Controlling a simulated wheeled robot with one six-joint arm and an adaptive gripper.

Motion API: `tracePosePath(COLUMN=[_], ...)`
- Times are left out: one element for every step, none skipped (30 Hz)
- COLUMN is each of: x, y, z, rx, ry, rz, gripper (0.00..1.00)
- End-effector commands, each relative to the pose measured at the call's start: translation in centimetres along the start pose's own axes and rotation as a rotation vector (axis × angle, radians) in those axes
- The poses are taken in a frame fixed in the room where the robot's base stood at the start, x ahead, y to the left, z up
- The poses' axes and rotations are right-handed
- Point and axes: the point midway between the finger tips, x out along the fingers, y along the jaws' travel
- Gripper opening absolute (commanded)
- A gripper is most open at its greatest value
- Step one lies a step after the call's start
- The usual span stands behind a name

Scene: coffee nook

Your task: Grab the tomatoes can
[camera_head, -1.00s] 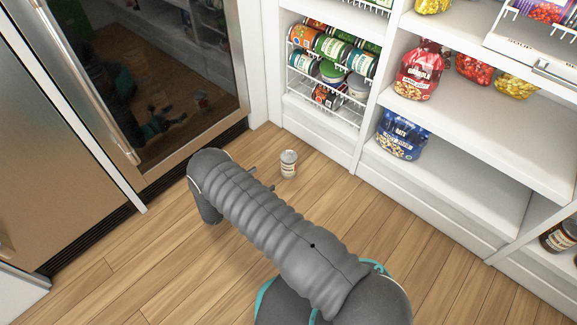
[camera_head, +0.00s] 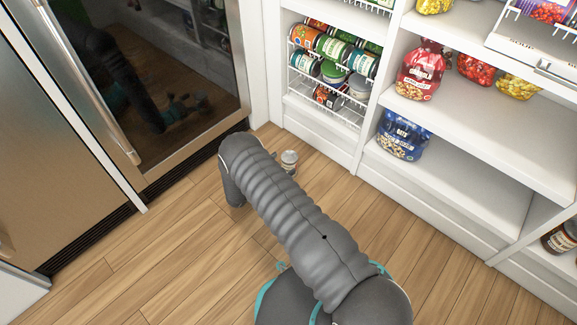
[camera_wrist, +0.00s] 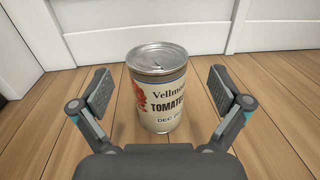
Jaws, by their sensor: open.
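The tomatoes can (camera_wrist: 160,95) stands upright on the wooden floor, with a cream label reading "Tomatoes" and a silver lid. In the head view the can (camera_head: 289,158) shows just past my arm, its lower part hidden by the arm. My gripper (camera_wrist: 160,92) is open, with one finger on each side of the can and a gap between each finger and the can. In the head view my gripper is mostly hidden behind my arm.
White pantry shelves (camera_head: 465,145) with bags stand at the right. A wire rack (camera_head: 325,97) of cans is behind the tomatoes can. A dark-glass fridge (camera_head: 150,90) stands at the left. The wooden floor (camera_head: 160,265) is clear at the lower left.

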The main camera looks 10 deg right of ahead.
Motion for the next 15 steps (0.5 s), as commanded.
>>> tracePosePath(x=[0.9, 1.3, 1.9, 2.3, 2.6, 3.0, 3.2, 3.3, 3.4, 3.4, 3.4, 3.4, 3.4, 3.4, 3.4], y=[0.0, 0.1, 0.1, 0.1, 0.1, 0.1, 0.1, 0.1, 0.1, 0.1, 0.1, 0.1, 0.1, 0.1, 0.1], z=[-0.2, -0.2, -0.2, -0.1, -0.1, -0.1, -0.1, -0.1, -0.1, -0.1, -0.1, -0.1, -0.1, -0.1, -0.1], rx=[0.001, 0.001, 0.0, 0.0, 0.0, 0.0, -0.001, -0.001, -0.001, -0.001, -0.001, -0.001, -0.001, -0.001, 0.0], ry=[0.0, 0.0, 0.0, 0.0, 0.0, 0.0, 0.0, -0.001, -0.001, -0.001, -0.001, 0.0, 0.0, 0.0, 0.0], rz=[-0.003, -0.004, -0.004, -0.003, -0.003, -0.003, -0.002, -0.002, -0.001, 0.0, 0.0, 0.0, 0.0, 0.0, 0.0], gripper=[0.99, 0.99, 0.99, 0.99, 0.99, 0.99, 0.99, 0.99, 0.99, 0.99, 0.99, 0.99, 0.99, 0.99, 0.89])
